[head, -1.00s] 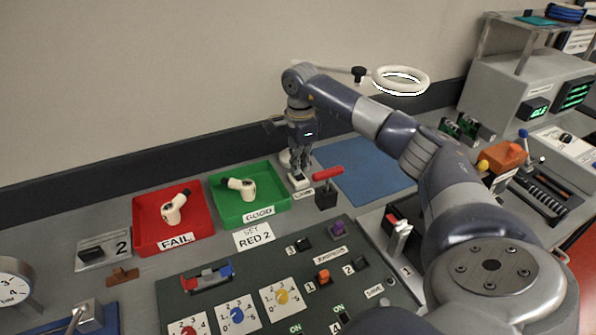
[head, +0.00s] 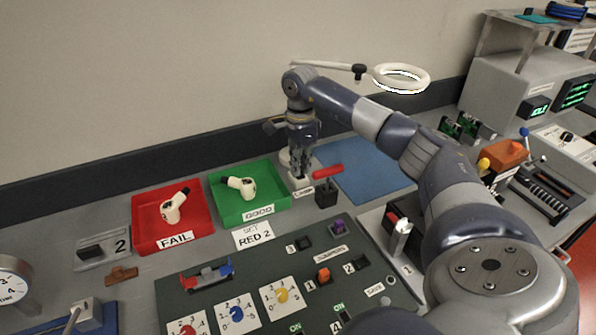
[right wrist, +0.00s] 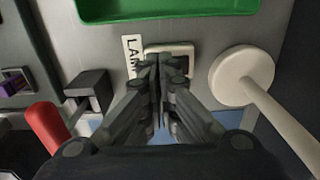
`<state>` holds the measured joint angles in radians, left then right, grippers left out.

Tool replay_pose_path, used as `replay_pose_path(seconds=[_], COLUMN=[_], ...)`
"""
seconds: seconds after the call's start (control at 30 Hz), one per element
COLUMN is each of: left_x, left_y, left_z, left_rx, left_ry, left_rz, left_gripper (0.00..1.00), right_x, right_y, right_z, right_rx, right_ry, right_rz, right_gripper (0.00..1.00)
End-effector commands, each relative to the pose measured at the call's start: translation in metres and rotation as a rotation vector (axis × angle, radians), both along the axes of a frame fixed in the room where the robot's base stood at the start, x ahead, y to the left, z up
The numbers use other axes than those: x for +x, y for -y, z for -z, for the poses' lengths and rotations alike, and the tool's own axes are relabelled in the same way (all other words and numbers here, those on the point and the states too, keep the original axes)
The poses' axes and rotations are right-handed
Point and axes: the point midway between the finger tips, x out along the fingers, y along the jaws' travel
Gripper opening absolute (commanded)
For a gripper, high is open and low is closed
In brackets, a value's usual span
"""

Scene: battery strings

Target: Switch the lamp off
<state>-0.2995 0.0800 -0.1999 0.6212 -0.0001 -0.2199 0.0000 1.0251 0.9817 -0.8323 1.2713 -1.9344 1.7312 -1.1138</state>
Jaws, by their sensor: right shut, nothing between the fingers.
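The lamp (head: 401,79) is a white ring on a pale jointed arm, with its ring glowing white. Its round pale base (right wrist: 241,75) shows at the right in the right wrist view. The lamp switch (right wrist: 181,51) is a small switch in a pale frame on the bench, beside a LAMP label (right wrist: 132,56). My right gripper (right wrist: 157,62) points down with its fingers together and empty, right over the switch. It also shows in the head view (head: 300,173). The fingers hide part of the switch, so contact and rocker position cannot be told. My left gripper is out of view.
A green tray (head: 276,204) and a red tray (head: 140,245) stand left of the switch, each with a white part. A red-handled lever (head: 327,185) stands close on the right. A blue mat (head: 365,175) lies behind the lever.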

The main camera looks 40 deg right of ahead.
Motion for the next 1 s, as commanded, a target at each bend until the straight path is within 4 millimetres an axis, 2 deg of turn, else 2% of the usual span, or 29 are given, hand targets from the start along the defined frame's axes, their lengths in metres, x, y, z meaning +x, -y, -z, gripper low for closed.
replay_pose_path(seconds=[0.73,1.0], left_x=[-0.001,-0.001], left_y=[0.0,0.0], left_z=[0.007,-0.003], left_rx=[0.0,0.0], left_ry=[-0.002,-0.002], left_rz=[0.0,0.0], left_gripper=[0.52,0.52], right_x=[0.0,0.0], right_y=[0.0,0.0], right_z=[0.012,0.001], right_rx=[0.0,0.0], right_ry=[-0.001,0.0], right_rz=[0.0,0.0], right_gripper=[0.0,0.0])
